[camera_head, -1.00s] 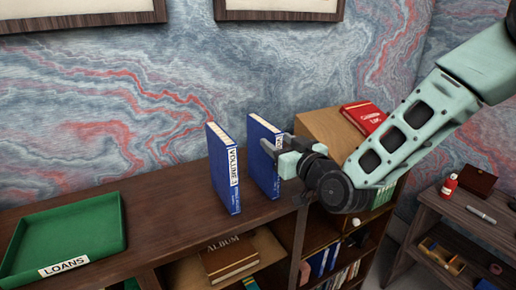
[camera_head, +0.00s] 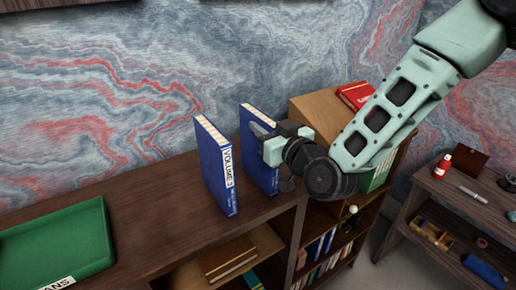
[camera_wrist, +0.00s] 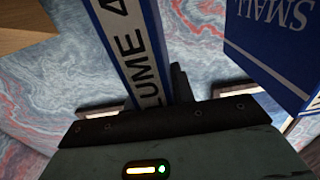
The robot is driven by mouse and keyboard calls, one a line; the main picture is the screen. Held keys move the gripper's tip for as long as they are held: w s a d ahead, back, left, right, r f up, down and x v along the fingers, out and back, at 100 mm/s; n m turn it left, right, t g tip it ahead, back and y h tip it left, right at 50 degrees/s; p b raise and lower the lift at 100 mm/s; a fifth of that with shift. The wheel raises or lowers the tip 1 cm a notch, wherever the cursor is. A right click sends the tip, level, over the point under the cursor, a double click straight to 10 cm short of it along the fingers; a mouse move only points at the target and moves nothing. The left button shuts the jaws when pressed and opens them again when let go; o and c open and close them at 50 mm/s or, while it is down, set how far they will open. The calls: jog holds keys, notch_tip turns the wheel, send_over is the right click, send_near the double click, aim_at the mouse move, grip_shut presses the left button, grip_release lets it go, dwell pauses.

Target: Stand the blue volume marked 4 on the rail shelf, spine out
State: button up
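A blue volume (camera_head: 258,172) stands upright at the right part of the wooden shelf top, its spine partly behind my gripper. In the wrist view this volume (camera_wrist: 128,45) shows a white spine label ending in 4. My gripper (camera_head: 264,131) is at its upper part, with one grey finger along its left cover. The gripper looks shut on it; the other finger is hidden. Whether its bottom edge rests on the wood I cannot tell. A second blue book, VOLUME 3 (camera_head: 211,172), stands upright to its left, a gap between them. I cannot make out a rail.
A green loans tray (camera_head: 62,242) lies at the left of the shelf top (camera_head: 150,195). A wooden box (camera_head: 318,119) with a red book (camera_head: 354,95) on it is to the right. A side table (camera_head: 440,188) holds a red bottle (camera_head: 443,166).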

grip_shut()
jog(key=shift+r, duration=0.15)
